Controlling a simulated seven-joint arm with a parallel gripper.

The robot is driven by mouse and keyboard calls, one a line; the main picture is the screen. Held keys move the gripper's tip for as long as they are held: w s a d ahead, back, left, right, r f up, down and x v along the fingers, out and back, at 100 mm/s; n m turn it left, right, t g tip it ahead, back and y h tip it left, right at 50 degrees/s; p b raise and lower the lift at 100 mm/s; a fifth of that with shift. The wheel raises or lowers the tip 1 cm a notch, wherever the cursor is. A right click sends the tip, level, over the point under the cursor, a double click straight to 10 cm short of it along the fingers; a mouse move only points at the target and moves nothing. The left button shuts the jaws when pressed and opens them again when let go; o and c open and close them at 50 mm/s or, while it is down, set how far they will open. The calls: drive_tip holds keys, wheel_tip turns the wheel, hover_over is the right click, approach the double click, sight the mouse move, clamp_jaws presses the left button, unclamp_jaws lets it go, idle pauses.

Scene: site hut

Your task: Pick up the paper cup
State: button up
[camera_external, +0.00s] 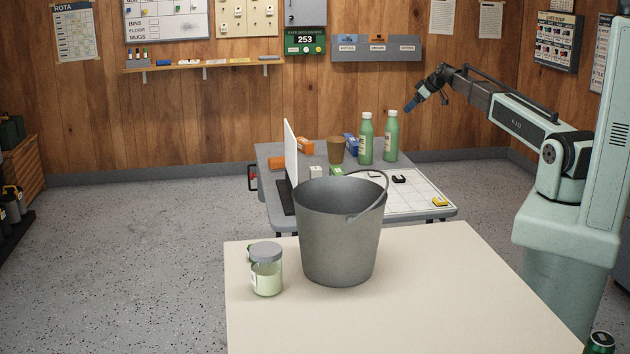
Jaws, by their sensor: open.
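A brown cup (336,151), which looks like the paper cup, stands upright on the grey table (270,150) at the back. It is just left of two green bottles (366,140), and its lower part is partly hidden. My gripper (409,108) is open and empty, with blue fingertips pointing down and left. It is in the air to the right of the bottles and higher than the cup, apart from everything.
A grey bucket (338,235) and a lidded jar (266,275) stand on the cream table (450,300) in front. A white upright panel (291,150), orange, blue and white blocks (316,172) and a white sheet (415,195) are on the grey table.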

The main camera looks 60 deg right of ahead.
sight(336, 145)
drive_tip(key=w+a+r+g+y, duration=0.1)
drive_tip(key=w+a, duration=0.2)
drive_tip(key=a, duration=0.5)
drive_tip(key=w+a+r+n+y, duration=0.1)
drive_tip(key=w+a, duration=0.2)
drive_tip(key=a, duration=0.6)
drive_tip(key=w+a+g+y, duration=0.1)
drive_tip(key=w+a, duration=0.3)
drive_tip(key=a, duration=0.5)
drive_tip(key=shift+w+r+g+y, duration=0.1)
drive_tip(key=shift+r+g+y, duration=0.2)
drive_tip(key=shift+r, duration=0.1)
drive_tip(key=shift+g+h, duration=0.5)
drive_tip(key=shift+h, duration=0.1)
drive_tip(key=shift+a+x, duration=0.65)
drive_tip(key=shift+x, duration=2.4)
drive_tip(key=shift+a+x, duration=0.7)
drive_tip(key=shift+x, duration=2.35)
drive_tip(key=shift+a+x, duration=0.65)
drive_tip(key=shift+x, duration=2.45)
drive_tip(key=shift+r, duration=0.2)
drive_tip(key=c, duration=0.8)
